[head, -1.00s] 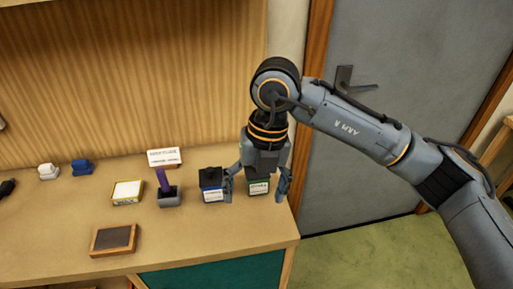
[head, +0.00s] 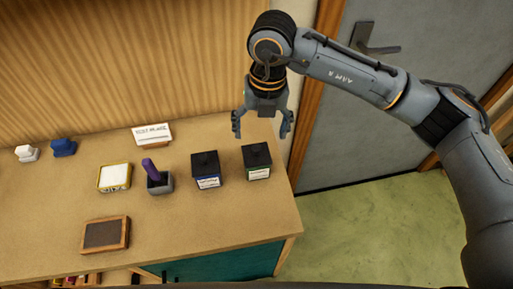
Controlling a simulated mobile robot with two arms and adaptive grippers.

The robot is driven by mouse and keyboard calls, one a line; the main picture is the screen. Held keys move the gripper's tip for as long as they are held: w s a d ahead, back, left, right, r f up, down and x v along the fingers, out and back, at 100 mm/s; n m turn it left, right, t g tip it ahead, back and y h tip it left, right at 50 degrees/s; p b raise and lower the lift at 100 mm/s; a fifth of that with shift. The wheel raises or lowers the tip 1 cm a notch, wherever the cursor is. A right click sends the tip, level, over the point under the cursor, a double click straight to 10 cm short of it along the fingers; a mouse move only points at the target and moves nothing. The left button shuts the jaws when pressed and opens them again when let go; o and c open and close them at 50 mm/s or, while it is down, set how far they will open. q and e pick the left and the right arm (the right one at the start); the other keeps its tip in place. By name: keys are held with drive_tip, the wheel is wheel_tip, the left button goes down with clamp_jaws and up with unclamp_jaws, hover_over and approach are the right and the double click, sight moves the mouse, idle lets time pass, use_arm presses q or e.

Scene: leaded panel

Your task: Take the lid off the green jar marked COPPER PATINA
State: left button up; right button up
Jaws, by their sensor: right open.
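The green jar (head: 258,174) stands upright near the right end of the bench, with a green band and a white label too small to read. Its black lid (head: 257,154) with a small knob sits on top. My right gripper (head: 262,134) is open and empty, its fingers pointing down. In the picture it shows just above the green jar, apart from it. My left gripper is not in view.
A blue jar (head: 207,181) with a black lid stands just left of the green one. Farther left are a grey holder with a purple stick (head: 159,184), a yellow-edged box (head: 114,178) and a wood-framed slate (head: 105,235). The bench front right is clear.

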sight(260, 148)
drive_tip(key=shift+w+f, duration=0.2)
drive_tip(key=shift+f, duration=0.4)
drive_tip(key=shift+w+f, duration=0.15)
drive_tip(key=shift+f, duration=0.45)
drive_tip(key=shift+f+p, duration=0.25)
drive_tip(key=shift+p, duration=0.05)
drive_tip(key=shift+f+p, duration=0.2)
drive_tip(key=shift+p, duration=0.1)
wheel_tip(260, 148, down, 4)
drive_tip(key=shift+r+p, duration=0.25)
drive_tip(key=shift+p, duration=0.8)
drive_tip(key=shift+f, duration=0.55)
drive_tip(key=shift+s, duration=0.1)
drive_tip(key=c, duration=1.3)
drive_tip(key=shift+c, duration=0.4)
